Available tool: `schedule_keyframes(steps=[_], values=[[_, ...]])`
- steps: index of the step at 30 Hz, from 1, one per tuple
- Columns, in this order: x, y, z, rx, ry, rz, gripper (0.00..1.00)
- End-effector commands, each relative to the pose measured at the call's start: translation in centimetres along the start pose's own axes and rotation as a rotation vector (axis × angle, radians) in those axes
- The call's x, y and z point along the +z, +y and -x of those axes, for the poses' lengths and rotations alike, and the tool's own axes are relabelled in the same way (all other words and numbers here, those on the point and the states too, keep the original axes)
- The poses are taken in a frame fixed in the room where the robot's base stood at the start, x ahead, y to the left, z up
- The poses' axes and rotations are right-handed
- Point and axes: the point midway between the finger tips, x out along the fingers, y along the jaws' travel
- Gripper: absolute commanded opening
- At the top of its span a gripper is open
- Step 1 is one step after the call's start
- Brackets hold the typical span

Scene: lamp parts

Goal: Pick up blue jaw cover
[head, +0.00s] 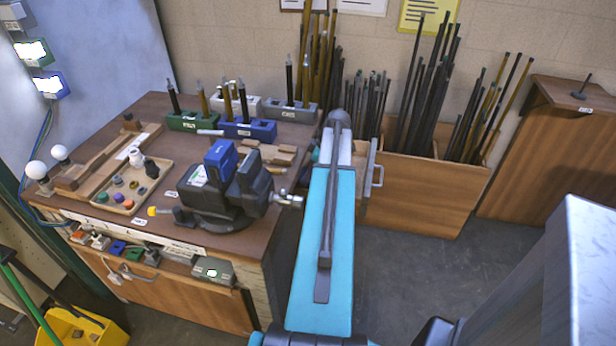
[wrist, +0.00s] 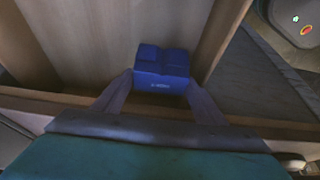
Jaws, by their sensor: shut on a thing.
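A blue block, which looks like the blue jaw cover (wrist: 162,66), sits between the two fingers of my gripper (wrist: 160,82) in the wrist view. The fingers are shut on its left and right sides. It is inside or just above a wooden drawer; I cannot tell if it touches the drawer floor. In the head view my arm hides the gripper and this block. Another blue jaw piece (head: 220,158) is on the grey vise (head: 228,192) on the workbench.
The open drawer (head: 369,172) with a metal handle stands out at the workbench's right side; its wooden wall (wrist: 224,32) is close to my gripper. A bin of rods (head: 430,190) stands behind it. The floor (head: 410,270) to the right is clear.

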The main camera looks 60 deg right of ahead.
Motion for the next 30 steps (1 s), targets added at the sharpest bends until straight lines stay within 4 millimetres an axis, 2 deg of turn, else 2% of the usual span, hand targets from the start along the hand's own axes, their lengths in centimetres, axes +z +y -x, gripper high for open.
schedule_keyframes(steps=[7,30], values=[[-0.7,0.2,2.0,0.001,0.000,0.000,0.42],[5.8,10.1,4.5,0.001,0.000,-0.001,0.42]])
